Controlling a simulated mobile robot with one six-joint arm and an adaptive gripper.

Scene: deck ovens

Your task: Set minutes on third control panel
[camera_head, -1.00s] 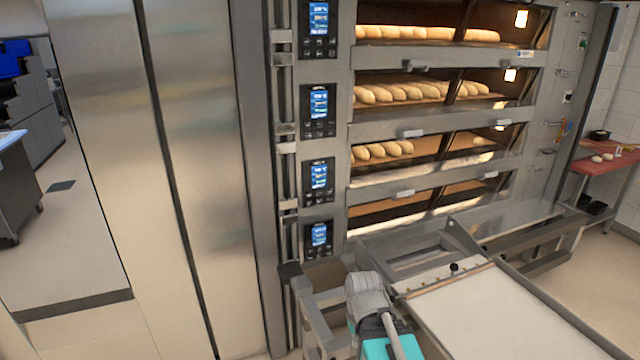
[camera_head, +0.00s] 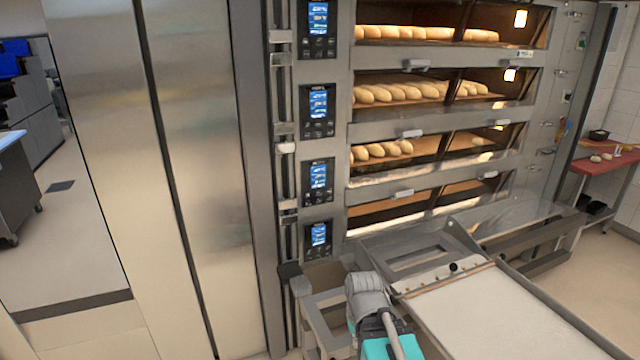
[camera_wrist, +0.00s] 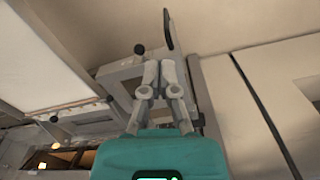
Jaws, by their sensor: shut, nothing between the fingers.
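Several dark control panels with lit blue screens stand in a column on the oven front. From the top, they are the first panel (camera_head: 317,28), the second panel (camera_head: 317,111), the third panel (camera_head: 317,181) and the lowest panel (camera_head: 317,238). Their screen text is too small to read. My gripper (camera_wrist: 158,66) is shut and empty in the wrist view, with its fingertips together. No panel can be made out in that view. In the head view my grey and teal arm is at the bottom centre, below and right of the panels, apart from them; the fingertips cannot be made out.
Oven decks with bread loaves (camera_head: 400,92) lie right of the panels. A loader with a pale belt (camera_head: 490,310) and metal frame stands in front of the oven, beside my arm. Tall steel doors (camera_head: 190,150) are on the left. A red table (camera_head: 612,163) stands far right.

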